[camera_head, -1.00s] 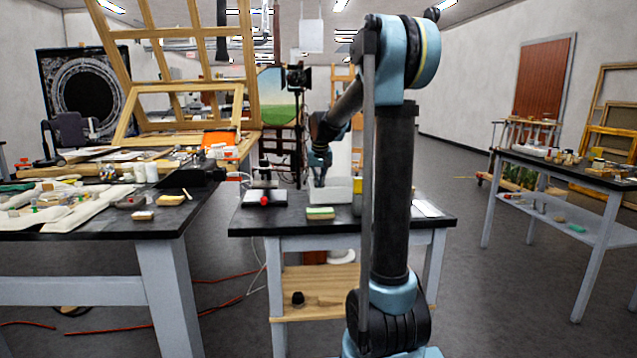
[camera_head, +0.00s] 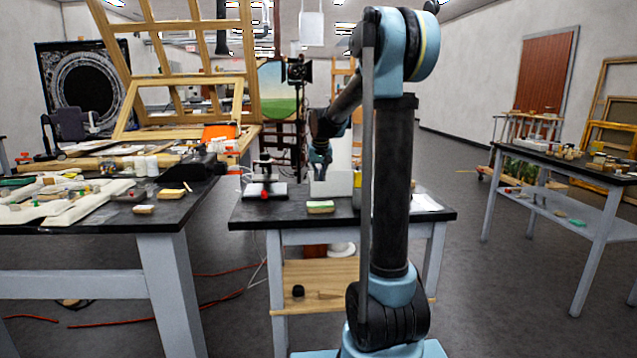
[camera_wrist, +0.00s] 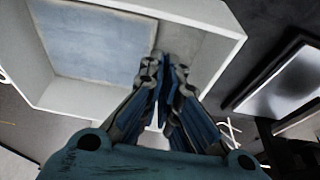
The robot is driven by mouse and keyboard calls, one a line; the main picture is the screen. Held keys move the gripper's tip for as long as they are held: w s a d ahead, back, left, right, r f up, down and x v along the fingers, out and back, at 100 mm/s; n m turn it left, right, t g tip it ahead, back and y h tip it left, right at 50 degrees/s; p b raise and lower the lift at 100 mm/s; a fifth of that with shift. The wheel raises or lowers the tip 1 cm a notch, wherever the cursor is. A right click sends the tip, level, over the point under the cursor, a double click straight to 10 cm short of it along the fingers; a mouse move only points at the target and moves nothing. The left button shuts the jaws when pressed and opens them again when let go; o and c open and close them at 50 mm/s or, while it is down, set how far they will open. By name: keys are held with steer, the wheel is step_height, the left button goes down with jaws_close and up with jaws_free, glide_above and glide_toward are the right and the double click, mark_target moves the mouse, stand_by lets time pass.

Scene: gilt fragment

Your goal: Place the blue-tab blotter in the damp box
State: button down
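A white open-topped box (camera_head: 332,186), which I take to be the damp box, stands on the small black-topped table (camera_head: 285,214). In the wrist view the box (camera_wrist: 213,22) is seen from above, with a flat blue-grey square (camera_wrist: 95,45) inside it. I cannot tell whether this square is the blotter or the box's lining. My gripper (camera_wrist: 168,66) points down over the box, its blue fingers close together at the tips. Nothing is clearly visible between them. In the head view my gripper (camera_head: 320,172) is small and partly behind the box wall. No blue tab can be made out.
A green-topped block (camera_head: 320,206) lies in front of the box. A small device with a red knob (camera_head: 264,190) stands to its left. A cluttered bench (camera_head: 90,220) is at left, another table (camera_head: 570,170) at right.

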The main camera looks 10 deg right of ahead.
steer(key=shift+f, duration=0.15)
steer(key=c, duration=1.7)
jaws_free()
